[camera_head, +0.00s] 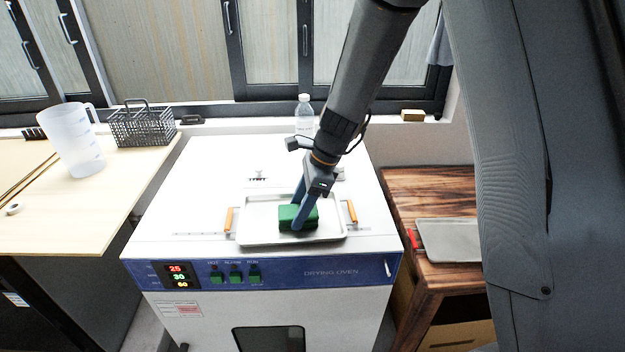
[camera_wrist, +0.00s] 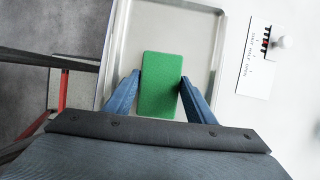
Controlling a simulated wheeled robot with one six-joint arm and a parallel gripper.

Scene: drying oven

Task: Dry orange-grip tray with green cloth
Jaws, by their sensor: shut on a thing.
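The orange-grip tray (camera_head: 254,232) lies flat on top of the white drying oven, with one orange handle at its left and one at its right. The green cloth (camera_head: 290,213) is a folded block over the middle of this tray. My gripper (camera_head: 301,212) reaches down over the tray, its blue fingers shut on the cloth. In the wrist view, the green cloth (camera_wrist: 158,85) sits between both blue fingers, above the bare metal of the tray (camera_wrist: 205,50). I cannot tell whether the cloth touches the tray floor.
The drying oven (camera_head: 330,271) has a blue control panel. A second tray with a red grip (camera_head: 450,240) lies on the wooden table at right. A clear bottle (camera_head: 304,117) stands at the oven's back. A jug (camera_head: 72,142) and wire basket (camera_head: 142,128) stand on the left table.

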